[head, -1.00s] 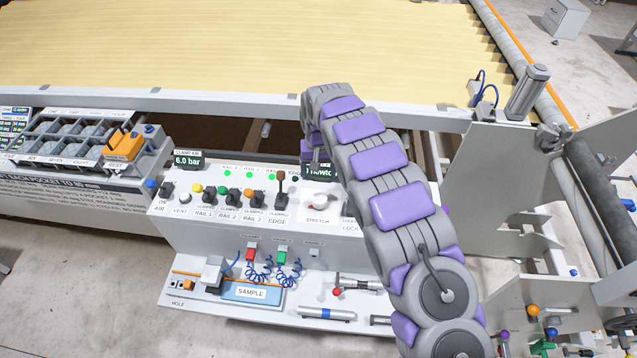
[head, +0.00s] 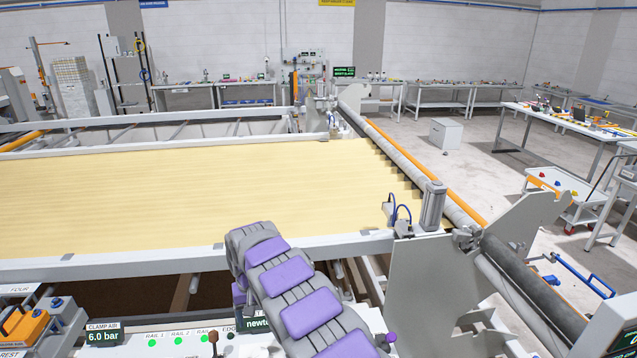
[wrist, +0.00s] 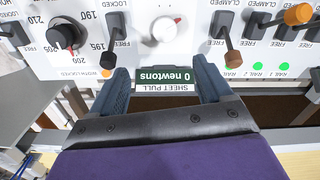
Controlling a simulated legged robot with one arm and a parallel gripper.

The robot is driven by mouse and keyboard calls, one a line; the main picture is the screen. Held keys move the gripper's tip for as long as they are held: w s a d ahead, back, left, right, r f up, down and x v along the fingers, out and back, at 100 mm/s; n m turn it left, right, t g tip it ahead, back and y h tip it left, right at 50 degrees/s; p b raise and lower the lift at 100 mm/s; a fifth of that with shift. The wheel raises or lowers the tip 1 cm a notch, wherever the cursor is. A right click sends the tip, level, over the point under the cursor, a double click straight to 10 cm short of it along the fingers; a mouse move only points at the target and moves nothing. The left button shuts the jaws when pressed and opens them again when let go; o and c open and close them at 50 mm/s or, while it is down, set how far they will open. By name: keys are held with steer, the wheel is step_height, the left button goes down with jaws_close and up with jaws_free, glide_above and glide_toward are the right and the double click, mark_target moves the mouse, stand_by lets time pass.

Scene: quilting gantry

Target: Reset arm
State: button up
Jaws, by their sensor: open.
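My gripper (wrist: 164,76) is open and empty in the wrist view, its two blue-grey fingers spread apart. It hangs over the white control panel (wrist: 185,60), which appears upside down there. The sheet pull display (wrist: 165,78), reading 0 newtons, shows between the fingers. The white stretch knob (wrist: 166,27) lies just past the fingertips, apart from them. In the head view my purple-padded arm reaches over the panel from the bottom edge, and its gripper is hidden there.
A brown-tipped lever (wrist: 233,58) and a small black lever (wrist: 112,40) stand close to the fingers. A black dial (wrist: 66,36) is at left. The yellow quilted sheet (head: 190,190) lies behind the front rail (head: 150,262). A grey side plate (head: 440,285) stands right of my arm.

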steer(key=s+d+r+m+b, duration=0.1)
steer(key=s+d+r, duration=0.3)
steer(key=d, duration=0.5)
steer(key=s+d+r+m+h+b, duration=0.15)
steer(key=s+d+r, duration=0.25)
steer(key=d, duration=0.4)
steer(key=s+d+r+m+y+b, duration=0.1)
steer(key=s+d+r+b, duration=0.2)
steer(key=d, duration=0.6)
steer(key=s+d+f+b, duration=0.1)
steer(key=s+d, duration=0.2)
steer(key=s, duration=0.7)
steer(key=s+d+f+g+b, duration=0.1)
steer(key=s+d+f, duration=0.1)
steer(key=s, duration=0.9)
steer(key=s+d+f+m+b, duration=0.1)
steer(key=s+d, duration=0.3)
steer(key=s, duration=0.6)
steer(key=shift+s+d+f+g, duration=0.25)
steer(key=shift+s+f+g, duration=0.05)
steer(key=shift+s+g, duration=0.1)
steer(key=shift+w, duration=0.15)
